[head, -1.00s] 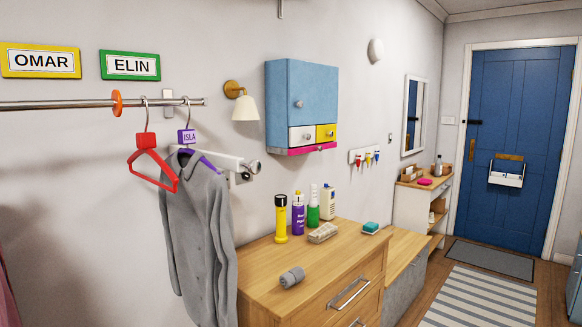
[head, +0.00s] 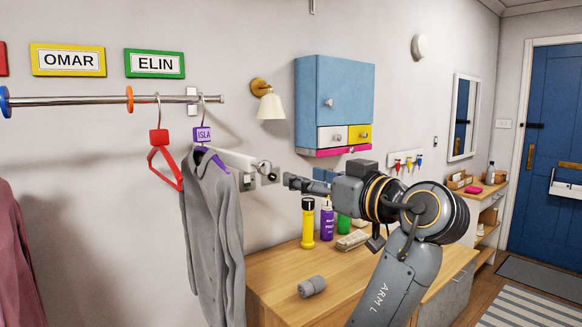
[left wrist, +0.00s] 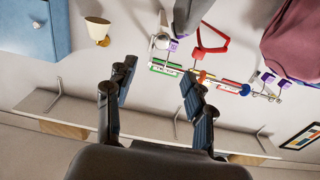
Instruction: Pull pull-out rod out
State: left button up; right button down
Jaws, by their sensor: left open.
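The pull-out rod (head: 240,160) is a pale, short bar with a dark ring at its end. It sits low on the wall, partly behind a grey shirt (head: 212,235) on a purple hanger. My left gripper (head: 298,181) is just right of the rod's end in the head view, fingers pointing left, apparently not touching it. In the left wrist view, my left gripper (left wrist: 155,78) is open and empty, its two fingers wide apart. A round pale end that looks like the rod's (left wrist: 161,42) shows beyond the fingers, near the hangers. My right gripper is not in view.
A chrome rail (head: 70,101) with a red hanger (head: 160,150) runs above left. A blue cabinet (head: 335,95) and lamp (head: 268,103) hang above. Below, a wooden dresser (head: 275,270) holds a yellow torch (head: 308,222) and several bottles.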

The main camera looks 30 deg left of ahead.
aim_at(266, 167)
pick_arm(q)
jog(key=p+x, duration=0.1)
jog(key=x, duration=0.5)
jog(key=p+x, duration=0.2)
jog(key=x, duration=0.5)
jog(key=shift+s+a, duration=0.2)
jog(key=shift+w+a+f, duration=0.1)
jog(key=shift+w+a, duration=0.1)
jog(key=shift+a, duration=0.15)
grip_shut()
